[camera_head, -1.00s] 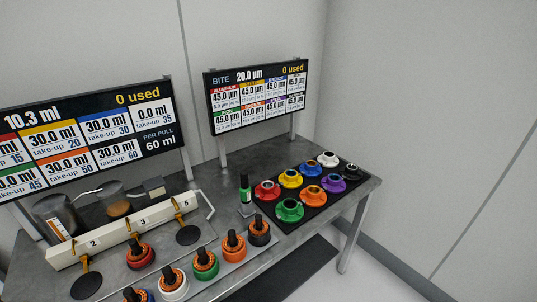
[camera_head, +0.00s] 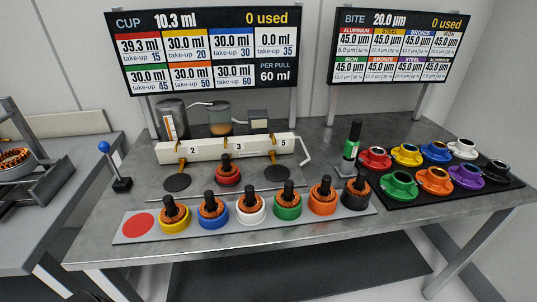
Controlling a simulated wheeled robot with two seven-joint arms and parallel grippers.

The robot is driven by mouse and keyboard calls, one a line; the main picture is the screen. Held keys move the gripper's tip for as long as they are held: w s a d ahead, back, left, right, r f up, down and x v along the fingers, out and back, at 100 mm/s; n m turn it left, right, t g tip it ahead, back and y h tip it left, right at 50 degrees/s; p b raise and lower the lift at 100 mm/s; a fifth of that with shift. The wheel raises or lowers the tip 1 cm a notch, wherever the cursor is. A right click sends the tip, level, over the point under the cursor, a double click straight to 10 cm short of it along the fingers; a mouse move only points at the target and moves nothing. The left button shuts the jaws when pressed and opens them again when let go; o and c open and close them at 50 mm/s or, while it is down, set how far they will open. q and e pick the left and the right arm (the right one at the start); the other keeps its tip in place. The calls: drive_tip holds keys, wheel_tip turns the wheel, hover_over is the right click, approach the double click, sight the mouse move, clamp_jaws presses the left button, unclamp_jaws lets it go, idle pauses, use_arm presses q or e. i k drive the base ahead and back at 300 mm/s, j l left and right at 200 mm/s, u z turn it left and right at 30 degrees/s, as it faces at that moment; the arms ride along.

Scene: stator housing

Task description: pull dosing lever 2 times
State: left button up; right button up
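A lever with a blue ball knob (camera_head: 104,147) and a thin rod stands on a small black base (camera_head: 122,184) at the left end of the grey table. Its rod leans to the left. The cup display (camera_head: 212,45) above reads 10.3 ml, 0 used, and 60 ml per pull. Neither of my grippers is in view.
A red stator (camera_head: 228,174) stands below the bar between two black discs. Several stators line a front strip (camera_head: 135,226) with a red disc at its left end. A second bench (camera_head: 60,205) is left.

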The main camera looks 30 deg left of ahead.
sight(104, 147)
drive_tip(key=u, duration=2.15)
